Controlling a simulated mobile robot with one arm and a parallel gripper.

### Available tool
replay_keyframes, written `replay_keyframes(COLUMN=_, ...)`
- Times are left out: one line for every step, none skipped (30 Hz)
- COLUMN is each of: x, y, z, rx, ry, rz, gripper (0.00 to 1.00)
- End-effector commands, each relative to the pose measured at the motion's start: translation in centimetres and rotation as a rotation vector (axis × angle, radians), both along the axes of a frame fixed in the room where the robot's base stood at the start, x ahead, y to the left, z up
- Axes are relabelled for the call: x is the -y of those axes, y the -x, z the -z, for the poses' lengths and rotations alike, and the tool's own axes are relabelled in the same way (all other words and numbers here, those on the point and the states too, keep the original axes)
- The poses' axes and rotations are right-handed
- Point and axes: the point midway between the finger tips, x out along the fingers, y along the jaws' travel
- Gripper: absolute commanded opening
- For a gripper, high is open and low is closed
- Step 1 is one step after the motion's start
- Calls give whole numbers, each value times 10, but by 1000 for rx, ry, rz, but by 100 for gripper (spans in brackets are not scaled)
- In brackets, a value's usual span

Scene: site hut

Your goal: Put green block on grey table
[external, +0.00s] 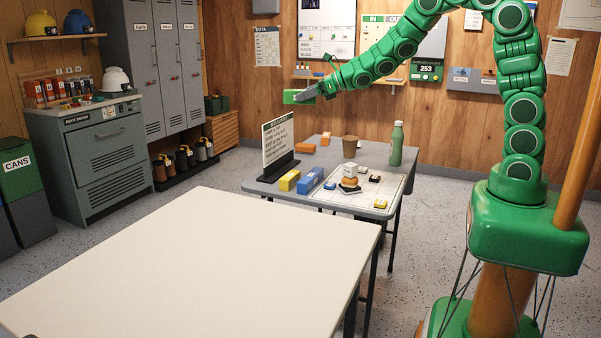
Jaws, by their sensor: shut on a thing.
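My gripper (308,92) is shut on a green block (292,97) and holds it in the air above the far end of the grey table. The block is level and touches nothing but the gripper. The grey table (263,187) stands behind the white table, with several things on it. The far side of the block and part of the jaws are hidden.
On the grey table are a sign (278,140), yellow (289,181) and blue (310,181) blocks, orange blocks (307,149), a brown cup (350,146), a green bottle (396,144) and a white board (345,198) with small pieces.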

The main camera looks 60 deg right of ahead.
Motion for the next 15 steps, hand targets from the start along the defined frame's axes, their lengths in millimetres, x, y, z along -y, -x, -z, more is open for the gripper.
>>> replay_keyframes(x=10, y=4, z=9, rx=-5, ry=-2, rz=-7, gripper=12)
replay_keyframes(x=14, y=6, z=14, rx=-5, ry=-1, rz=-16, gripper=12)
replay_keyframes(x=20, y=10, z=20, rx=-4, ry=-3, rz=-30, gripper=12)
replay_keyframes(x=24, y=13, z=25, rx=-3, ry=-3, rz=-41, gripper=12)
replay_keyframes(x=28, y=15, z=29, rx=-3, ry=-4, rz=-51, gripper=12)
replay_keyframes(x=33, y=19, z=36, rx=-2, ry=-3, rz=-65, gripper=12)
replay_keyframes(x=37, y=23, z=41, rx=-4, ry=-2, rz=-76, gripper=12)
replay_keyframes(x=41, y=26, z=46, rx=-4, ry=-3, rz=-86, gripper=12)
replay_keyframes(x=45, y=30, z=52, rx=-3, ry=-2, rz=-102, gripper=12)
replay_keyframes(x=49, y=34, z=57, rx=-2, ry=-3, rz=-113, gripper=12)
replay_keyframes(x=52, y=37, z=61, rx=-2, ry=-4, rz=-125, gripper=12)
replay_keyframes(x=57, y=42, z=67, rx=-2, ry=-3, rz=-139, gripper=12)
replay_keyframes(x=60, y=46, z=71, rx=-2, ry=-2, rz=-150, gripper=12)
replay_keyframes(x=64, y=51, z=76, rx=-2, ry=-3, rz=-161, gripper=12)
replay_keyframes(x=68, y=56, z=81, rx=-1, ry=-3, rz=-177, gripper=12)
